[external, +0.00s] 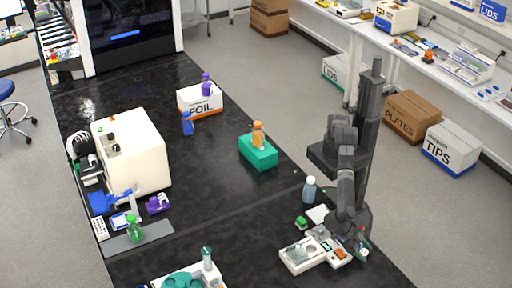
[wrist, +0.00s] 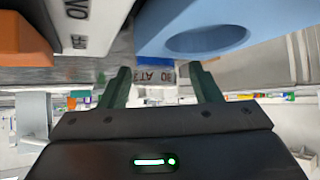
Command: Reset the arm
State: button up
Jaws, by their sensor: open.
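My arm stands at the right end of the black bench in the external view and bends down at the bench edge. My gripper (external: 361,246) is low, beside the right end of a white bench device (external: 298,258), and is small and partly hidden there. In the wrist view my gripper (wrist: 163,80) is open, with its two green fingers apart and nothing between them. Close beyond the fingers are a light blue body (wrist: 250,18) with a round recess and a white surface (wrist: 88,22) with ON/OFF lettering. The wrist picture looks upside down.
A clear-blue bottle (external: 309,190) and a green block (external: 301,223) stand near my arm. A FOIL box (external: 200,101) is farther back. The bench middle (external: 215,195) is clear.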

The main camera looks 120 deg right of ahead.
jog(key=b+v, duration=0.2)
jog(key=v, duration=0.9)
jog(key=x, duration=0.4)
jog(key=p+x, duration=0.1)
jog(key=x, duration=0.7)
jog(key=shift+w+d+f+p, duration=0.1)
jog(key=shift+d+f+p, duration=0.15)
jog(key=shift+f+p, duration=0.15)
jog(key=r, duration=0.3)
jog(key=r+b, duration=0.1)
jog(key=r, duration=0.7)
jog(key=shift+w+d, duration=0.35)
jog(key=shift+w, duration=0.05)
jog(key=w+d+m+t, duration=0.45)
jog(key=w+d, duration=0.55)
jog(key=d, duration=0.3)
jog(key=w+d+m+t, duration=0.3)
jog(key=w+d+m, duration=0.2)
jog(key=w+d, duration=0.65)
jog(key=w+d+f+m+t+h, duration=0.2)
jog(key=d+m+t, duration=0.3)
jog(key=d, duration=1.8)
jog(key=s+d+m+h, duration=0.2)
jog(key=s+d+m, duration=0.1)
jog(key=d, duration=0.7)
jog(key=s+d+m+t+h+p, duration=0.1)
jog(key=s+d+m+h, duration=0.1)
jog(key=d, duration=0.8)
jog(key=shift+s+f+m, duration=0.4)
jog(key=shift+m, duration=0.15)
